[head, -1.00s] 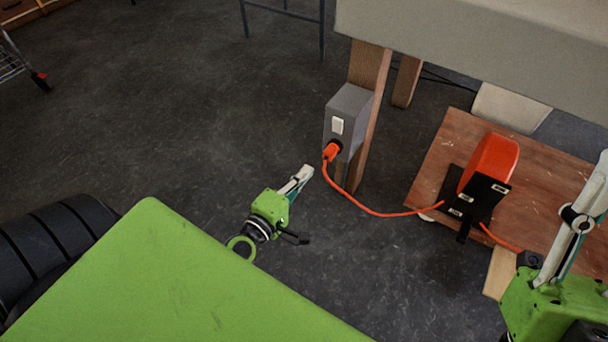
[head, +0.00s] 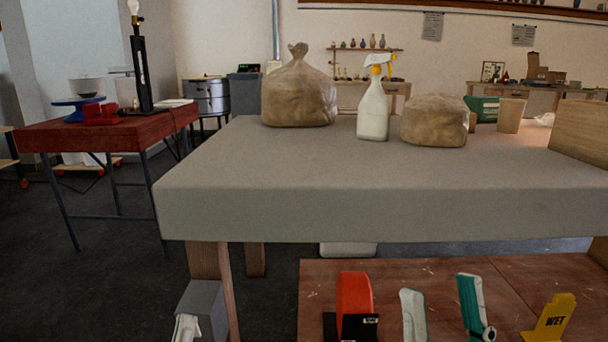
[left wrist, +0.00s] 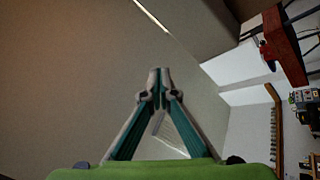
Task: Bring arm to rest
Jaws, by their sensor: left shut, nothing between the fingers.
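My left gripper (head: 186,328) shows only its pale fingers at the bottom left of the head view, in front of the grey socket box (head: 205,304). In the left wrist view its fingertips (left wrist: 158,75) meet with nothing between them. My right gripper (head: 440,290) shows at the bottom of the head view over the reddish wooden board (head: 400,268). Its two fingers stand apart with nothing between them. The orange cord reel (head: 354,292) is left of it. The orange plug and cord are out of view.
A grey worktop (head: 330,215) spans the middle, with a spray bottle (head: 373,110) and wrapped clay blocks (head: 300,92). A red table (head: 100,133) with a black lamp stand (head: 140,70) is at the left. A yellow wet-floor sign (head: 552,318) is at the lower right.

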